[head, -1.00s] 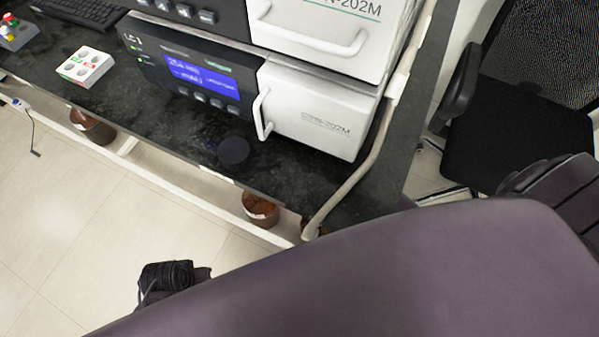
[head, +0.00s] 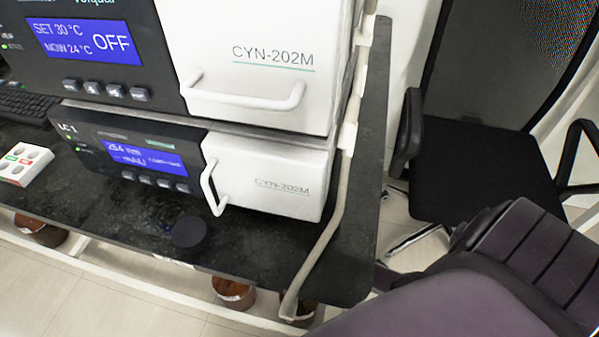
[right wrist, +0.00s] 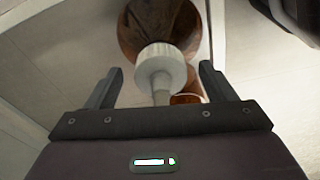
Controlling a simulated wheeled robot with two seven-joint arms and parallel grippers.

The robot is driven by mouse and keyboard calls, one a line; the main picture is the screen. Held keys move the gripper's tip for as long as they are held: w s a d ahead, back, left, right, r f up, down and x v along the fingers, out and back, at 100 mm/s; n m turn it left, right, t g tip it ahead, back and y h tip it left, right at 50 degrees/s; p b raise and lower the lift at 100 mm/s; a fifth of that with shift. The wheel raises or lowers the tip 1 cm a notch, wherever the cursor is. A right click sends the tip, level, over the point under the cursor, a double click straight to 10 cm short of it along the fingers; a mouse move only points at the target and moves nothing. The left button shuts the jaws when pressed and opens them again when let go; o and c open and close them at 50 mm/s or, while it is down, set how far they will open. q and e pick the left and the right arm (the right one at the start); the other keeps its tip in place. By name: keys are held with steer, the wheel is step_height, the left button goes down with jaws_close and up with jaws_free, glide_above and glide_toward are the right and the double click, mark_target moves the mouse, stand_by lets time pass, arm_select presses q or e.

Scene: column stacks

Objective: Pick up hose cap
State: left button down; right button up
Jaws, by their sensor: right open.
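In the right wrist view a whitish round hose cap (right wrist: 160,62) sits on the neck of a brown bottle (right wrist: 158,22). A pale grey spout or hose stub runs from the cap toward my gripper. My right gripper (right wrist: 160,75) is open, with one finger to each side of the cap and stub; I see no contact. The base of the stub is hidden behind the gripper body. In the head view my right arm covers the lower right, and the right gripper and this cap cannot be made out. My left gripper is not in view.
Several brown bottles (head: 233,292) stand below the front edge of the dark bench (head: 345,262). Two stacked instruments (head: 262,175) and a black disc (head: 188,231) are on the bench. A pale tube (head: 330,238) hangs at its right. A black chair (head: 470,165) stands right.

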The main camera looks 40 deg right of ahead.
steer(key=c, duration=1.1)
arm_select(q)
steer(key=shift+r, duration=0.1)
arm_select(e)
steer(key=shift+o, duration=0.2)
steer(key=shift+r, duration=0.1)
